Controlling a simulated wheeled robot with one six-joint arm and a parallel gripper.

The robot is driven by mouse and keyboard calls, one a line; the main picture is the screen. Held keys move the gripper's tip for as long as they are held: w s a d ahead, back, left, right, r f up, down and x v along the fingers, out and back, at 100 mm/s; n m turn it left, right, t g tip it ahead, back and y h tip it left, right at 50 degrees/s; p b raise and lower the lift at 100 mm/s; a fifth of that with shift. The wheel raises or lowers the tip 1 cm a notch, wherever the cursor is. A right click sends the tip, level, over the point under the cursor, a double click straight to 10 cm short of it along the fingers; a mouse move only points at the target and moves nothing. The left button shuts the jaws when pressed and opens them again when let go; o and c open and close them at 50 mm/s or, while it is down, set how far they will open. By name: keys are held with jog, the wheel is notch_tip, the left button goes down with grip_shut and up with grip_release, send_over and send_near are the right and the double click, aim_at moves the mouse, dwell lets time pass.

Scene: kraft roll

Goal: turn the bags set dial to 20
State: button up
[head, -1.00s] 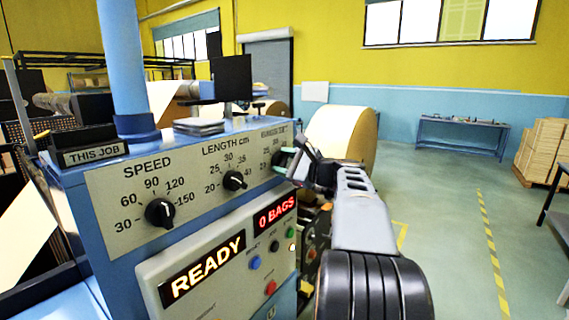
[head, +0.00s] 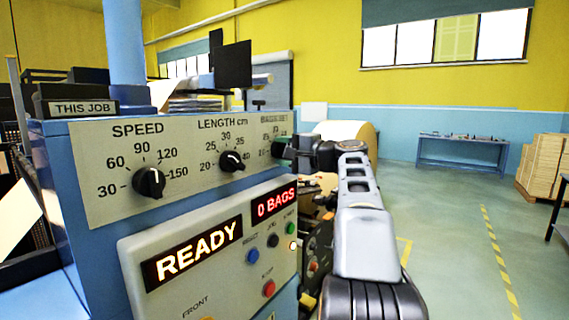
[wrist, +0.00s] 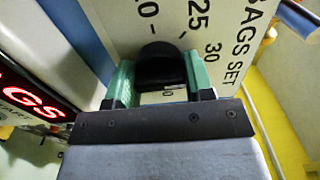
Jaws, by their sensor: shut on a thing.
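The bags set dial (wrist: 160,68) is a black knob on the machine's pale panel, under the label BAGS SET. In the wrist view the green fingers of my gripper (wrist: 160,80) stand on its left and right sides, shut on it. The numbers 25 and 30 show beside the dial, with another number cut off or unclear; I cannot read where its pointer stands. In the head view my gripper (head: 290,150) is at the panel's right end and the dial is mostly hidden behind it.
The speed dial (head: 149,182) and length dial (head: 232,161) sit left on the same panel. Below are the READY display (head: 198,254), the 0 BAGS display (head: 274,201) and several push buttons. A paper roll (head: 362,134) stands behind my arm.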

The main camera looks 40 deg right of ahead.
jog(key=n+b, duration=0.1)
jog(key=n, duration=0.1)
jog(key=n+b, duration=0.2)
jog(key=shift+f+n, duration=0.2)
jog(key=shift+n, duration=0.1)
jog(key=n+b, duration=0.2)
jog(key=n, duration=0.2)
jog(key=shift+n+b, duration=0.3)
jog(key=shift+b, duration=0.1)
jog(key=n+b, duration=0.1)
jog(key=n, duration=0.3)
jog(key=shift+b, duration=0.4)
jog(key=shift+r+n+b, duration=0.1)
jog(key=shift+n+b, duration=0.45)
jog(key=shift+n, duration=1.75)
jog(key=o, duration=0.9)
jog(key=shift+r, duration=0.1)
jog(key=b+v, duration=0.1)
jog(key=v, duration=1.3)
jog(key=shift+b, duration=0.3)
